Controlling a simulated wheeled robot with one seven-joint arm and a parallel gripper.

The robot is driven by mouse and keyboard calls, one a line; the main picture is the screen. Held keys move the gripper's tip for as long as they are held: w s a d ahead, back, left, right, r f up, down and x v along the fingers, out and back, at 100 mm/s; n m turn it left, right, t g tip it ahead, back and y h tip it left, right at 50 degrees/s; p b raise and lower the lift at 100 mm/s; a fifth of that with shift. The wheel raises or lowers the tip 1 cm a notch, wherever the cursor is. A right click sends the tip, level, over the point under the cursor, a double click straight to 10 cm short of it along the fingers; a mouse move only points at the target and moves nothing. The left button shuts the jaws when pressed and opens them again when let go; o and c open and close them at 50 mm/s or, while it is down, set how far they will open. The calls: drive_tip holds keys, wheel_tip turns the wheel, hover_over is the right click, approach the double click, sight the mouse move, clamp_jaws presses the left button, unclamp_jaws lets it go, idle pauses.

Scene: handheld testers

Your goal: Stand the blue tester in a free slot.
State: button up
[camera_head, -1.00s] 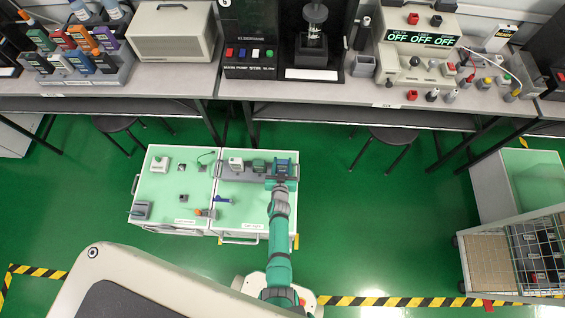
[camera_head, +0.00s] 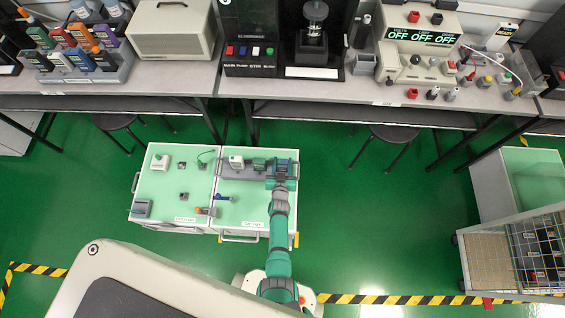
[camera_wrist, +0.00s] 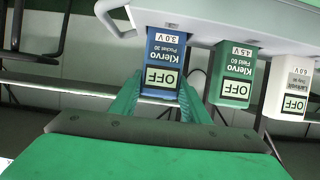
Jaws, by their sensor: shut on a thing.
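The blue tester (camera_wrist: 162,62) is between the two green fingers of my gripper (camera_wrist: 158,105) in the wrist view, and the gripper is shut on it. Its label reads OFF and 3.0 V. Its far end meets the pale rack (camera_wrist: 195,18); how deep it sits in a slot is hidden. A green tester (camera_wrist: 233,78) and a white tester (camera_wrist: 291,88) stand in the rack beside it. In the head view my gripper (camera_head: 282,178) is at the right end of the grey rack (camera_head: 229,176) and largely covers the blue tester.
The rack is on the right cart top (camera_head: 235,208). The left cart top (camera_head: 160,190) holds several small things. A bench (camera_head: 330,95) with instruments runs behind.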

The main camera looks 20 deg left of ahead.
drive_tip(key=shift+f, duration=0.4)
drive_tip(key=o, duration=1.2)
drive_tip(key=shift+a, duration=0.1)
drive_tip(key=shift+s, duration=0.1)
drive_tip(key=v, duration=1)
drive_tip(key=shift+s, duration=0.35)
drive_tip(key=shift+s+r, duration=0.1)
